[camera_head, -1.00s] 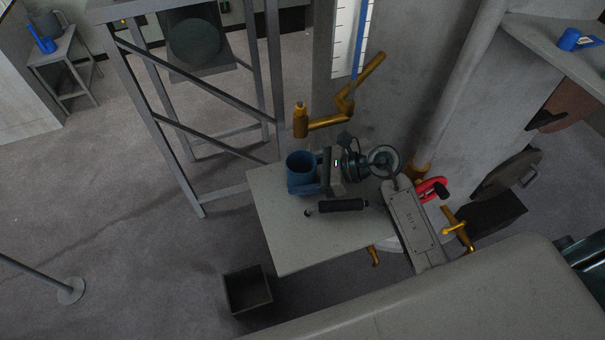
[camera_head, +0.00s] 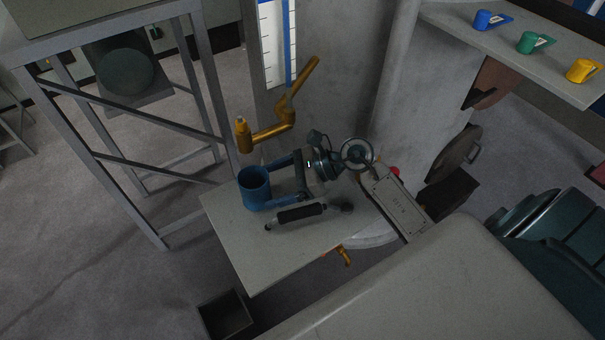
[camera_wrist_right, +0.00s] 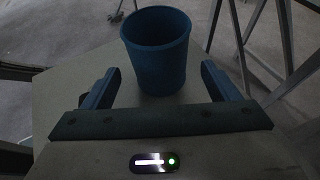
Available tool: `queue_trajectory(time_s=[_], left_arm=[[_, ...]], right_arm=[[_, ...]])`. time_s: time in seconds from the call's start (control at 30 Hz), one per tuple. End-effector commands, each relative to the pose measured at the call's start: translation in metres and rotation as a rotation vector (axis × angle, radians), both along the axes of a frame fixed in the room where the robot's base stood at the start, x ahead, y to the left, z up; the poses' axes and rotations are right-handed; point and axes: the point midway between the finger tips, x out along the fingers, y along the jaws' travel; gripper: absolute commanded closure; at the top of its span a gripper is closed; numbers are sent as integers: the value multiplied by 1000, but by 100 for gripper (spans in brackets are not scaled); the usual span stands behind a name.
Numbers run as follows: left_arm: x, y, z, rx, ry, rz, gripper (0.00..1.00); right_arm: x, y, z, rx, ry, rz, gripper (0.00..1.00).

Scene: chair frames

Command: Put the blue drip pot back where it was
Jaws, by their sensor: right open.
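The dark blue pot (camera_head: 255,190), an open-topped cylinder, stands upright on the pale grey table (camera_head: 238,255), near its left edge in the head view. The brass spout (camera_head: 262,134) is above and behind it. My right gripper (camera_head: 274,185) is open, its two blue fingers pointing at the pot from the right. In the right wrist view the pot (camera_wrist_right: 157,55) stands ahead, centred between the spread fingers (camera_wrist_right: 160,82), with a gap on each side. Its base is partly near the fingertip line. My left gripper is not in view.
A dark-gripped rod (camera_head: 300,213) lies on the table close to my right gripper. A grey metal frame (camera_head: 150,140) stands at the left. A shelf at upper right (camera_head: 455,24) holds small blue (camera_head: 484,20), green (camera_head: 530,42) and yellow (camera_head: 580,71) pots. A dark open bin (camera_head: 226,316) is on the floor.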

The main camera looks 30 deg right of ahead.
Motion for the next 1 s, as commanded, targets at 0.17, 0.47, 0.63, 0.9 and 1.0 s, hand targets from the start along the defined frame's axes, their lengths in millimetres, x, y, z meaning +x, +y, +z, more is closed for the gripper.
queue_trajectory(time_s=[0.17, 0.47, 0.63, 0.9, 1.0], left_arm=[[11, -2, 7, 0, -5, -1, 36], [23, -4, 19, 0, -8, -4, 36], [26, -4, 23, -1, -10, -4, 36], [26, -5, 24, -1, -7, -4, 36], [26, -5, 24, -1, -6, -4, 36]], right_arm=[[-10, -22, 8, -6, 0, 2, 19], [-22, -49, 21, -4, 0, 2, 19], [-26, -57, 26, -1, 0, 1, 19], [-27, -60, 28, 0, 1, 2, 19], [-27, -60, 28, 1, 0, 2, 19]])
